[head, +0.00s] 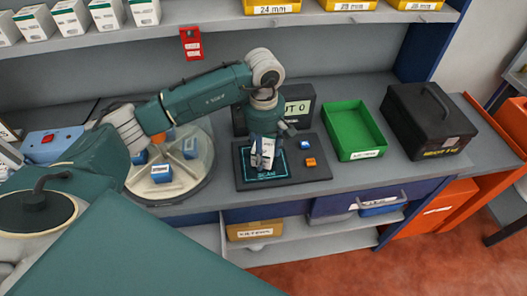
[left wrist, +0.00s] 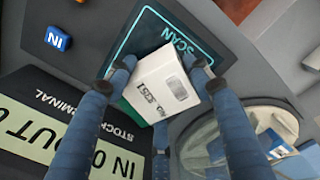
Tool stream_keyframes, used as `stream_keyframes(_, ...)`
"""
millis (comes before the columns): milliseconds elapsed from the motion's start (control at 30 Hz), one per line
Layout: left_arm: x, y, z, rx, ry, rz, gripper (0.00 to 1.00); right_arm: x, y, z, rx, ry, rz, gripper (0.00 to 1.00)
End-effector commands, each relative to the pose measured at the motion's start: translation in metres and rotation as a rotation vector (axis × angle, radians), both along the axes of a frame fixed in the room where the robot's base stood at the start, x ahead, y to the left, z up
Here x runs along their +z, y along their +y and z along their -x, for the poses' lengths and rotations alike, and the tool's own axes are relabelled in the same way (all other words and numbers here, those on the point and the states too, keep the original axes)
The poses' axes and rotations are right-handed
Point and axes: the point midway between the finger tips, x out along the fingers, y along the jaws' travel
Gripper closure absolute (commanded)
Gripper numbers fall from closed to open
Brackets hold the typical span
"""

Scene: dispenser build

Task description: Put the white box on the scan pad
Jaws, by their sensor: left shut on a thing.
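The white box (head: 267,150) is in my left gripper (head: 262,142), over the scan pad (head: 264,176) with its teal outline and SCAN lettering. The scan pad (left wrist: 152,27) lies beyond the box there. I cannot tell whether the box touches the pad. My right gripper is not in view.
Blue (head: 305,144) and orange (head: 310,162) buttons sit right of the pad. The stock terminal (head: 299,104) stands behind. A green tray (head: 335,115) and black case (head: 428,115) are to the right; a round turntable (head: 193,183) with small blue boxes is left.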

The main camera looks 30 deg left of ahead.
Motion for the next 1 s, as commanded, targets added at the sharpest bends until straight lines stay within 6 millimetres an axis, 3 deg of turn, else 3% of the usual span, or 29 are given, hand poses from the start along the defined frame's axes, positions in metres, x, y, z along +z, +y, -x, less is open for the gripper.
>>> stream_keyframes(133, -0.013, 0.000, 0.000, 0.000, 0.000, 0.001, 0.82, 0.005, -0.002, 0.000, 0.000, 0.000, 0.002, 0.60)
stream_keyframes(500, -0.019, 0.000, 0.000, 0.000, -0.002, -0.001, 0.82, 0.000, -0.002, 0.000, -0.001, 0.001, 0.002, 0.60)
stream_keyframes(533, -0.019, 0.000, 0.000, 0.000, -0.001, 0.000, 0.47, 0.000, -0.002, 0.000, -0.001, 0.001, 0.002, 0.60)
stream_keyframes(600, -0.018, 0.000, 0.000, 0.000, -0.001, 0.000, 0.33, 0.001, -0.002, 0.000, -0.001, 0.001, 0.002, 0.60)
stream_keyframes(1000, -0.012, 0.000, 0.000, 0.000, -0.001, 0.000, 0.30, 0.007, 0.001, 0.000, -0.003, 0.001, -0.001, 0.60)
